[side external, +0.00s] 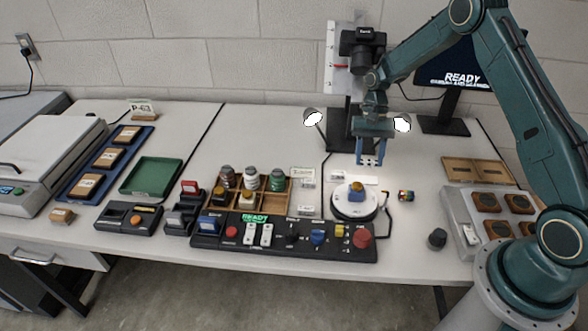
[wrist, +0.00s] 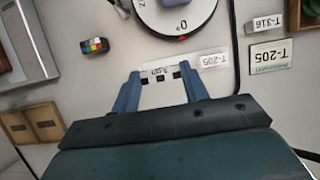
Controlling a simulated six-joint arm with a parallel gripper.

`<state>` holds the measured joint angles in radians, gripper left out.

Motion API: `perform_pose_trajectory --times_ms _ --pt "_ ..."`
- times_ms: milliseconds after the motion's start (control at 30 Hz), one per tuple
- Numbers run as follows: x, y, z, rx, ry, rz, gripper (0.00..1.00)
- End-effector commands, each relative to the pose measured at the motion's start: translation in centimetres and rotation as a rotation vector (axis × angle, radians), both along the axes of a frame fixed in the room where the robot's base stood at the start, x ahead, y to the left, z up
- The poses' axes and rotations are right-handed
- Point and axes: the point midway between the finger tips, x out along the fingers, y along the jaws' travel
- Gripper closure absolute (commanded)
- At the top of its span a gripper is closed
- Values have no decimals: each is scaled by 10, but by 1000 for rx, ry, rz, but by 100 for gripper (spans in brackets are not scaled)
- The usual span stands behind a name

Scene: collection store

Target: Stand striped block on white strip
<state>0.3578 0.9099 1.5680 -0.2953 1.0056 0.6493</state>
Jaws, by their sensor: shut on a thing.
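My gripper (side external: 370,158) points down behind the round white turntable (side external: 352,208), its two blue fingers shut on the striped block. The block (wrist: 160,74) is small, with black and white patches, and shows between the fingertips in the wrist view. In the side view it is tiny and partly hidden by the fingers. The white strip (side external: 350,179) lies flat on the table behind the turntable. In the side view the fingertips look a little above the strip.
A blue and yellow object (side external: 356,189) sits on the turntable. A small multicoloured block (side external: 406,196) lies to its right. Label cards (side external: 303,175) and a wooden compartment box stand left. A camera stand and lamps rise behind; a black control panel (side external: 285,238) lies in front.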

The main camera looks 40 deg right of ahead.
Motion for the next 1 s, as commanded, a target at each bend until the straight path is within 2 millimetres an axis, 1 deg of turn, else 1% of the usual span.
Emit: perform_pose_trajectory --times_ms 33,100,367,733,1000 --pt "0 0 -4 0 0 0 77" --pt "0 0 -7 0 0 0 77" --pt "0 0 -11 0 0 0 77" --pt "0 0 -48 0 0 0 77" --pt "0 0 -50 -1 -1 0 77"
